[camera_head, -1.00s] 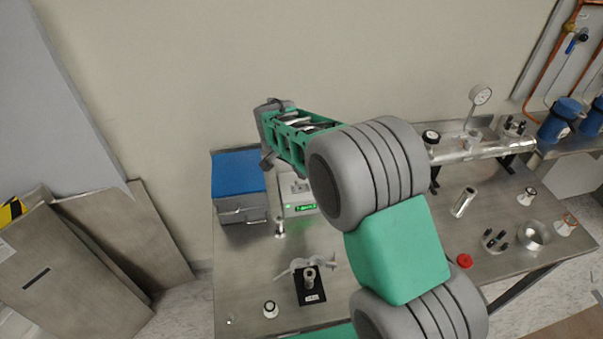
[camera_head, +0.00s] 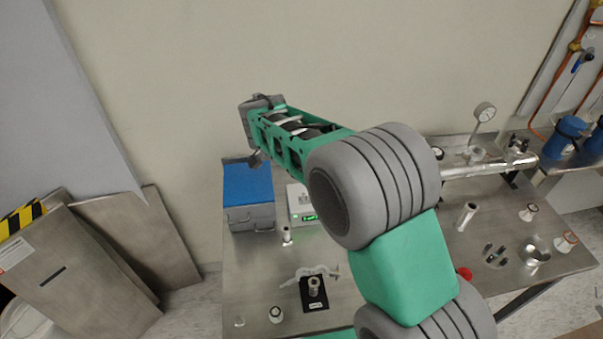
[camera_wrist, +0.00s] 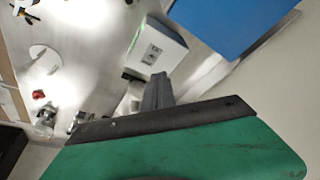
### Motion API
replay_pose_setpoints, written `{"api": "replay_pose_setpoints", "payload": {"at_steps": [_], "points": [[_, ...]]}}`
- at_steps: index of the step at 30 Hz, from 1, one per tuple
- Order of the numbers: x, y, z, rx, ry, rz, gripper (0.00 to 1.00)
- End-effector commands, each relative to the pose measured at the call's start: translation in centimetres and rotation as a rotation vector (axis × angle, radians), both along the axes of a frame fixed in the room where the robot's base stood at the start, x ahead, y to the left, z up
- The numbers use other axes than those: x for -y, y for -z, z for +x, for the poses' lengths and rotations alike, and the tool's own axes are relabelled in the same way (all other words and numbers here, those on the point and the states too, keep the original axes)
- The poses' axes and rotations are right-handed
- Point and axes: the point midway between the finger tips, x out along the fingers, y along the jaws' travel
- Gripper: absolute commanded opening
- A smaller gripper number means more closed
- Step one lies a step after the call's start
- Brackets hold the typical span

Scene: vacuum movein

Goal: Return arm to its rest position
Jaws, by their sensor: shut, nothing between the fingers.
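My arm reaches up and to the left across the head view, above the steel table (camera_head: 255,285). My gripper (camera_head: 254,158) is at the far end of the arm, in front of the wall and above the back of the blue-topped box (camera_head: 249,188). In the wrist view my gripper's fingers (camera_wrist: 158,88) are together with nothing between them. The blue top (camera_wrist: 225,22) and a white box (camera_wrist: 155,48) show beyond the fingers there. The gripper touches nothing that I can see.
A device with a green display (camera_head: 300,205) stands beside the blue-topped box. A black stand with a metal fitting (camera_head: 314,292) and a white clamp (camera_head: 308,272) are at the front. A metal tube assembly and gauge (camera_head: 485,112) stand at the right. Panels (camera_head: 70,270) lean at the left.

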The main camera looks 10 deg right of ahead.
Motion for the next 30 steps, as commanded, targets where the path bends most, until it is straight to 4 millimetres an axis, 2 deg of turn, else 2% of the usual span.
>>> {"api": "replay_pose_setpoints", "payload": {"at_steps": [3, 18, 22, 23, 24, 26, 27, 30], "points": [[-0.4, -0.9, -0.2, 0.000, 0.001, 0.000, 0.00], [-0.4, -0.9, -0.2, 0.000, 0.001, 0.000, 0.00], [-0.8, -0.7, -0.2, -0.053, -0.207, -0.039, 0.00], [-1.2, -0.1, -0.6, -0.084, -0.291, -0.046, 0.00], [-1.5, 1.9, -2.4, -0.155, -0.403, -0.053, 0.00], [-1.7, 4.2, -5.2, -0.245, -0.535, -0.053, 0.00], [-1.8, 5.3, -7.2, -0.299, -0.620, -0.045, 0.00], [-2.2, 5.7, -12.4, -0.377, -0.819, -0.012, 0.00]]}}
